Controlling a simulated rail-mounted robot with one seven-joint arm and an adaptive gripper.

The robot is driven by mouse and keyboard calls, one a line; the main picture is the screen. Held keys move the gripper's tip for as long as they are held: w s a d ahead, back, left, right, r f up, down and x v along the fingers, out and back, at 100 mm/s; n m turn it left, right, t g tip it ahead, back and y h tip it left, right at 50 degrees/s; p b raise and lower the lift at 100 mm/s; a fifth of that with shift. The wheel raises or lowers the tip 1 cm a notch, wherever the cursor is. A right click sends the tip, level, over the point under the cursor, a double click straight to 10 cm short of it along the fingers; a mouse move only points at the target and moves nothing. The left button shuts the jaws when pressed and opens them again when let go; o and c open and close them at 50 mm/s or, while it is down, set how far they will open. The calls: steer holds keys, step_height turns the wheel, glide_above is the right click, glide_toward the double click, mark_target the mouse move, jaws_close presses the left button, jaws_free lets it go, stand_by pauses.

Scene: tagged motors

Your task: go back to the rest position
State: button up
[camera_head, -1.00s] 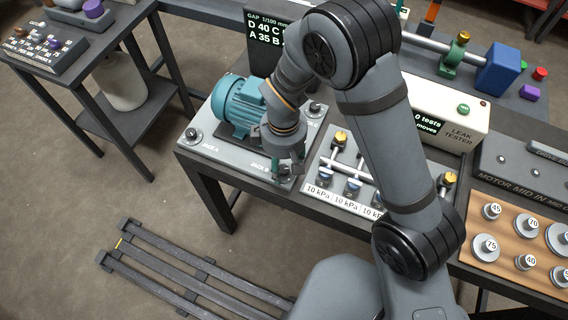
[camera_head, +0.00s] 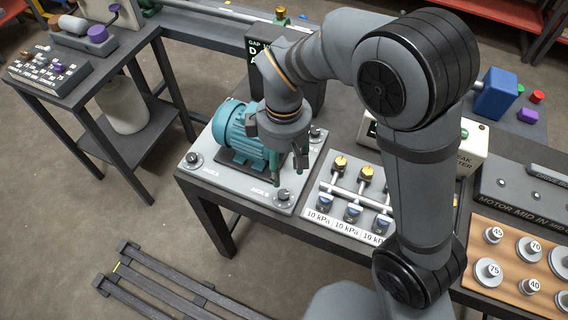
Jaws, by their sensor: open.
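My gripper (camera_head: 288,168) points down over the front right part of the grey jack plate (camera_head: 226,187). Its teal fingers are spread and nothing shows between them. The fingers are just above or beside the front right jack knob (camera_head: 283,194); I cannot tell whether they touch it. A teal motor (camera_head: 237,128) sits on the plate, left of my gripper. My arm rises from the lower right and bends over toward the plate.
Right of the plate is a panel with several valves (camera_head: 325,200) and 10 kPa labels. The leak tester (camera_head: 468,150) is partly behind my arm. Numbered weights (camera_head: 488,270) stand on a wooden board at the right. A side table (camera_head: 125,50) is at the left.

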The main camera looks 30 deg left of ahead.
mark_target(284, 193)
steer(key=shift+f, duration=0.15)
step_height(284, 193, down, 12)
steer(key=shift+r, duration=0.1)
stand_by(0.6)
